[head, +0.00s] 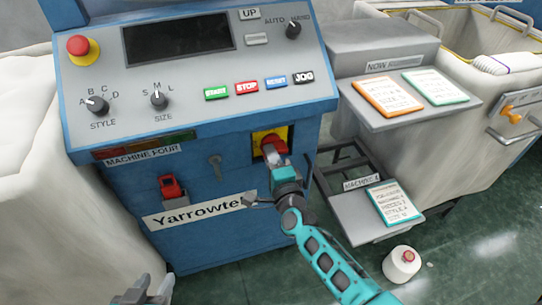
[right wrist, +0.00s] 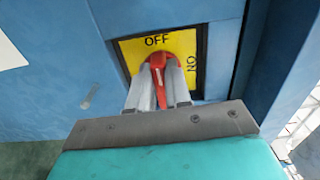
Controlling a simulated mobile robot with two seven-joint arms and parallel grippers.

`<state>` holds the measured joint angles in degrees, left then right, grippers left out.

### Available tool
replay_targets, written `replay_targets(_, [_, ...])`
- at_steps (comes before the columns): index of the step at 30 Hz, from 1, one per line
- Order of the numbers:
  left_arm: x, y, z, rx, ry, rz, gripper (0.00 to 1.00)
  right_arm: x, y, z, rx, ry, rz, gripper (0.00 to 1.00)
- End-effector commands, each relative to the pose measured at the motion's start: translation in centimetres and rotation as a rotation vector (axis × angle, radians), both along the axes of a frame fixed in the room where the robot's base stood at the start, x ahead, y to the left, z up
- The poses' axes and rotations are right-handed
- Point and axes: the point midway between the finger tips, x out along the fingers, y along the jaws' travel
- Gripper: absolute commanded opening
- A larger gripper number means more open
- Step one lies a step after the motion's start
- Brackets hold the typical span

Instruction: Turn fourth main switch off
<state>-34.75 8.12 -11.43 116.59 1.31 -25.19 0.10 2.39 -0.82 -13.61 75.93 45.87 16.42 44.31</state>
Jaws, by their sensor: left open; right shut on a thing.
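The main switch is a red rotary handle (head: 272,144) on a yellow plate, recessed in the blue front of the machine labelled MACHINE FOUR (head: 142,154). In the right wrist view the red handle (right wrist: 180,45) sits on the yellow plate (right wrist: 133,47), with OFF above it and ON to its right. My right gripper (head: 276,157) is shut on the handle, one finger on each side (right wrist: 164,82). My left gripper (head: 150,292) is open and empty at the bottom left.
Above is the sloped control panel (head: 215,65) with buttons, dials and a red emergency stop (head: 78,46). A red-handled device (head: 171,187) is lower left of the switch. A grey stand with cards (head: 388,97) and a white cone (head: 401,266) are to the right.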

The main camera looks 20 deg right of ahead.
Motion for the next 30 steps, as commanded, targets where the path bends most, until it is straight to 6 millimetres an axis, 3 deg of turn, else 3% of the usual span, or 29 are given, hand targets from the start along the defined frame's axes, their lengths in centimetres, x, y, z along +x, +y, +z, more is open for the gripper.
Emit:
replay_targets(5, [0.1,0.0,0.0,0.0,-0.002,-0.001,0.43,0.0,0.0,0.0,-0.005,0.0,0.001,0.0])
replay_targets(6, [0.1,0.0,0.1,0.001,-0.003,-0.001,0.43,0.0,0.0,0.0,-0.006,0.0,0.001,0.19])
replay_targets(14, [0.2,0.1,0.1,0.006,-0.006,-0.005,0.43,0.0,0.0,0.0,-0.003,0.0,0.001,0.44])
replay_targets(23, [0.2,0.1,0.2,0.008,-0.005,-0.007,0.43,-0.3,0.0,0.0,-0.002,0.0,0.001,0.44])
replay_targets(30, [0.2,0.1,0.8,0.008,-0.011,-0.007,0.43,-3.7,-0.2,0.0,-0.004,0.003,0.001,0.44])
